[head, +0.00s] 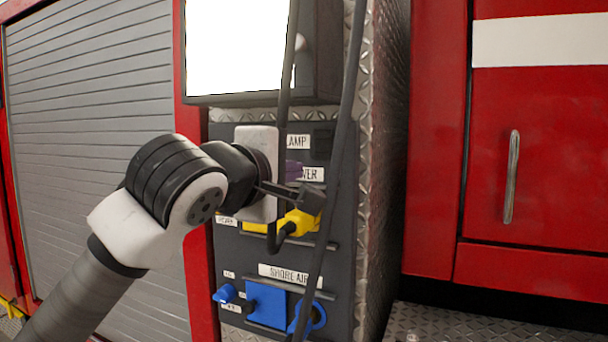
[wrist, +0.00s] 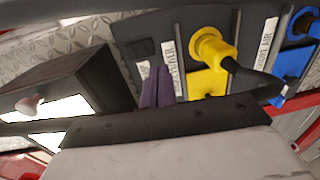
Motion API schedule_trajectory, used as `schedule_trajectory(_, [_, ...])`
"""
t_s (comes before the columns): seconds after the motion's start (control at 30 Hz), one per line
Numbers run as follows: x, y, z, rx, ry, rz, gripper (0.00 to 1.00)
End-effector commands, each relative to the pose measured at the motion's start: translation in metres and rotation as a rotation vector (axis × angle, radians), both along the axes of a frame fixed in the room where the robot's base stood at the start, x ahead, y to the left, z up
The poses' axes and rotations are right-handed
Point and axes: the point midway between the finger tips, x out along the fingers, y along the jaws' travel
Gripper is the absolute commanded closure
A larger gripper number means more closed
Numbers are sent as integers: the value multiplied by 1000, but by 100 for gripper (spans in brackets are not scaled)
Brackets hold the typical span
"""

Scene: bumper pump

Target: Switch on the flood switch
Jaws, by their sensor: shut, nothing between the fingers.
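No label reading "flood" is legible, so I cannot tell for sure which control is the flood switch. A dark square piece (head: 322,140), perhaps a switch, sits on the grey panel (head: 342,190) just right of a label ending in "AMP" (head: 299,141). A similar dark block (wrist: 143,48) shows in the wrist view. My gripper (head: 294,168) is in front of the panel beside these labels, its purple fingers together and empty. In the wrist view the finger tips (wrist: 158,72) are close to the labels; contact is unclear. My wrist hides the panel's upper left part.
A yellow plug and socket (head: 297,222) sit below my gripper, with blue fittings (head: 267,304) lower down. Black cables (head: 340,130) hang in front of the panel. A bright lamp box (head: 237,48) juts out above. A red cabinet door (head: 540,150) is at right.

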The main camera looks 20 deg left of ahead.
Motion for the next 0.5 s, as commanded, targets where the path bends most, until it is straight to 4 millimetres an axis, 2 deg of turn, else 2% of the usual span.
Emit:
schedule_trajectory(0.1, [-20, 2, -4, 1, -1, 3, 100])
schedule_trajectory(0.2, [-30, 2, -4, 0, -1, 2, 100])
schedule_trajectory(0.5, [-37, 2, -4, 0, 0, 0, 100])
